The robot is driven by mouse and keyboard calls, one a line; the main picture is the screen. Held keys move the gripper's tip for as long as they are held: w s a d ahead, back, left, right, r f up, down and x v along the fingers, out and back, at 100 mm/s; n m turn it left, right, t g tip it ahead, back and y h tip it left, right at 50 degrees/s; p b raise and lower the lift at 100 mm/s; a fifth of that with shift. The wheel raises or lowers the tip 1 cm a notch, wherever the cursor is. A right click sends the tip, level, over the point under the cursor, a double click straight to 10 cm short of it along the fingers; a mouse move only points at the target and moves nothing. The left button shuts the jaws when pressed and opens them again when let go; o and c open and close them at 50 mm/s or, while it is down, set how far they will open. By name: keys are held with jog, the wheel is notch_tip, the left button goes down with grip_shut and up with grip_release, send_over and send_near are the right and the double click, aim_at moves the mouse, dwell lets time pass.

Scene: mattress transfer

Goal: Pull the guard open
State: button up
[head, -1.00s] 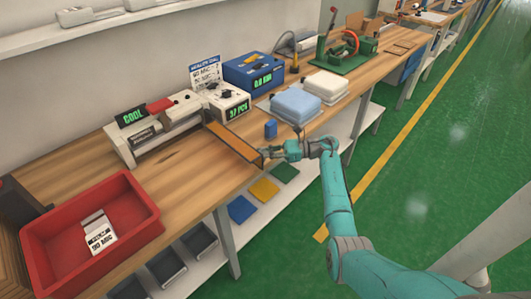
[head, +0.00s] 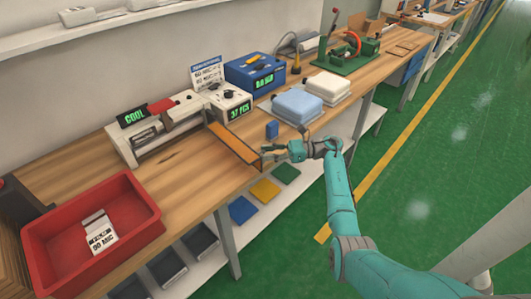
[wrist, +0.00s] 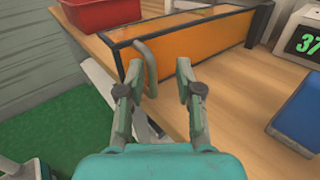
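The guard (head: 236,147) is a long orange panel in a dark frame. In the head view it stands out from the white sealing machine (head: 165,128) toward the bench's front edge. In the wrist view the guard (wrist: 195,42) runs across the top, with a grey bar handle (wrist: 151,68) at its near left end. My gripper (wrist: 157,72) is open, its fingers on either side of the handle's lower part. I see a gap to the right finger; contact with the left finger is unclear. In the head view my gripper (head: 272,154) is at the guard's front end.
A red bin (head: 60,250) stands at the left of the wooden bench (head: 190,165). A small blue block (head: 272,130) and pale blue stack (head: 298,103) lie right of the guard. Trays (head: 195,240) sit below. The green floor in front is clear.

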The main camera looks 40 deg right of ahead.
jog(key=v, duration=1)
jog(key=shift+s+d, duration=0.25)
jog(key=shift+d, duration=0.05)
